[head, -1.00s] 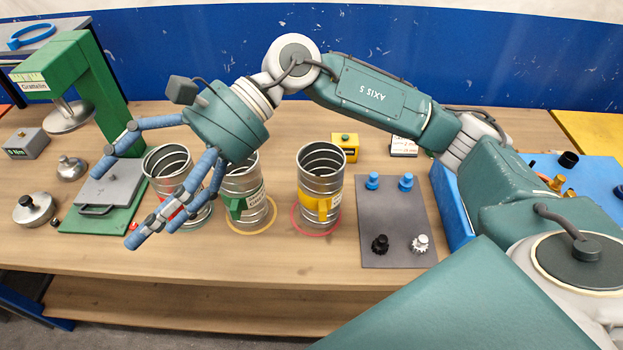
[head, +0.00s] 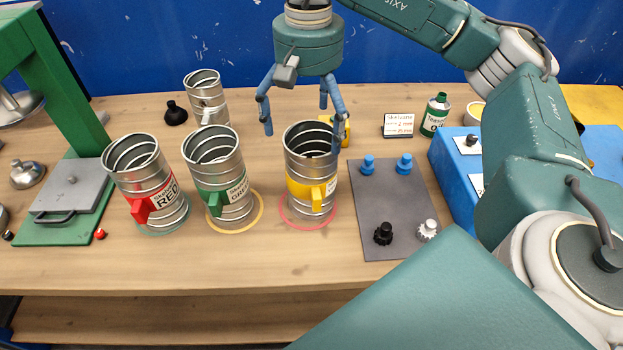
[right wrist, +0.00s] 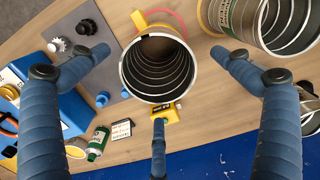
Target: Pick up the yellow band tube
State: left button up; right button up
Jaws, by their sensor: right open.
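The yellow band tube (head: 311,175) is a ribbed metal duct with a yellow band and handle, standing upright inside a pink ring on the table. My right gripper (head: 305,115) points down, open, above and around its upper rim, with its blue fingers spread. In the right wrist view the same tube (right wrist: 158,66) shows its open mouth between my spread fingers (right wrist: 155,90). I cannot tell whether any finger touches it. My left gripper is not in view.
The green band tube (head: 222,180) and red band tube (head: 148,183) stand to the left. Another metal tube (head: 206,100) is behind them. A grey mat (head: 385,205) with blue and black knobs lies right. A yellow box, partly hidden, sits behind the yellow band tube. A green press (head: 60,85) stands far left.

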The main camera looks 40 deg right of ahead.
aim_at(312, 179)
jog(key=f+p, duration=0.1)
jog(key=f, duration=0.2)
jog(key=f+p, duration=0.1)
jog(key=f, duration=0.1)
jog(key=f+p, duration=0.1)
jog(key=f, duration=0.2)
jog(key=shift+s+f, duration=0.3)
jog(key=shift+s, duration=0.1)
jog(key=c, duration=1.9)
